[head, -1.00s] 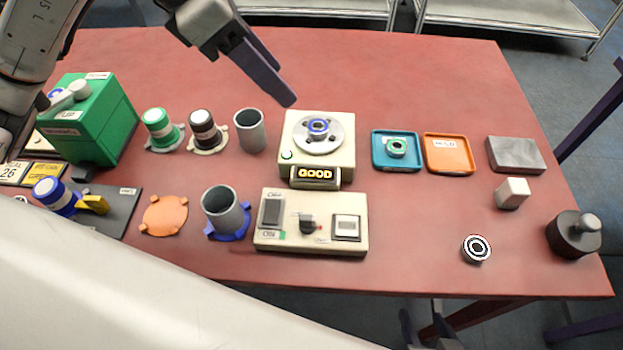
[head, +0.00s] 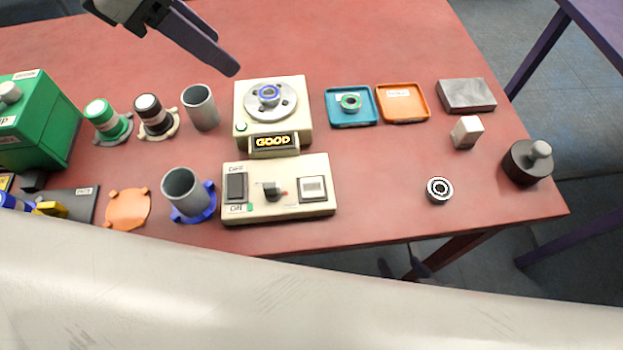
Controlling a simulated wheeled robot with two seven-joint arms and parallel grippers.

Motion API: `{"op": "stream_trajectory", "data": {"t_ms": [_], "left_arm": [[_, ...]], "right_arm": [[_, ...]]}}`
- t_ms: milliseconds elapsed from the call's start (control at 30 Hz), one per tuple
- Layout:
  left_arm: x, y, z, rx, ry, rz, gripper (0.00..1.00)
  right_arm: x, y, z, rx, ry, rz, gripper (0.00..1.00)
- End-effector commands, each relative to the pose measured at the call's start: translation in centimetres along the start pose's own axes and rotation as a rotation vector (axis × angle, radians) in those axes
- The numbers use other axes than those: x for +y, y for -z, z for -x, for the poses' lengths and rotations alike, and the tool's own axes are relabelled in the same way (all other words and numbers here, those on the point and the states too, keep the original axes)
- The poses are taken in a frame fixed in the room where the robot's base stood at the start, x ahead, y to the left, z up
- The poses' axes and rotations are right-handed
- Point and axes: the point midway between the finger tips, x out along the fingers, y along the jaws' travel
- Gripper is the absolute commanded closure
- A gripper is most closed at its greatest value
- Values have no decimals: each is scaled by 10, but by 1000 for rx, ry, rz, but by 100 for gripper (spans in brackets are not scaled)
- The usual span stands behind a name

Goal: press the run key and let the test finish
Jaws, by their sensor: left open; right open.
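The cream tester (head: 302,97) stands at the table's middle. A bearing with a blue ring (head: 268,95) sits on its round silver plate. Its display (head: 273,142) reads GOOD in lit letters. In front is a cream control box (head: 290,205) with a dark rocker switch (head: 235,187), a knob (head: 270,191) and a white key (head: 313,188). My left gripper (head: 232,68) is open and empty, above and behind the tester's left corner. My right gripper (head: 402,266) is open, low beyond the table's front edge, partly hidden.
A teal tray (head: 335,117) with a green-ringed bearing and an empty orange tray (head: 417,112) lie right of the tester. A loose bearing (head: 439,191), white block (head: 467,132) and dark weight (head: 521,168) are further right. Grey cups (head: 200,106) and a green box (head: 50,130) stand left.

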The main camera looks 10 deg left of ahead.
Motion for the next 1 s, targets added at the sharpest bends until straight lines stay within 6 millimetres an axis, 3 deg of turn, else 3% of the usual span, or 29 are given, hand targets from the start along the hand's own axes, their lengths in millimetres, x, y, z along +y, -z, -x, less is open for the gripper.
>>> {"op": "stream_trajectory", "data": {"t_ms": [233,533,1000], "left_arm": [[0,0,0,0,0,0,51],[0,0,0,0,0,0,100],[0,0,0,0,0,0,100]], "right_arm": [[0,0,0,0,0,0,51],[0,0,0,0,0,0,51],[0,0,0,-1,0,0,51]]}}
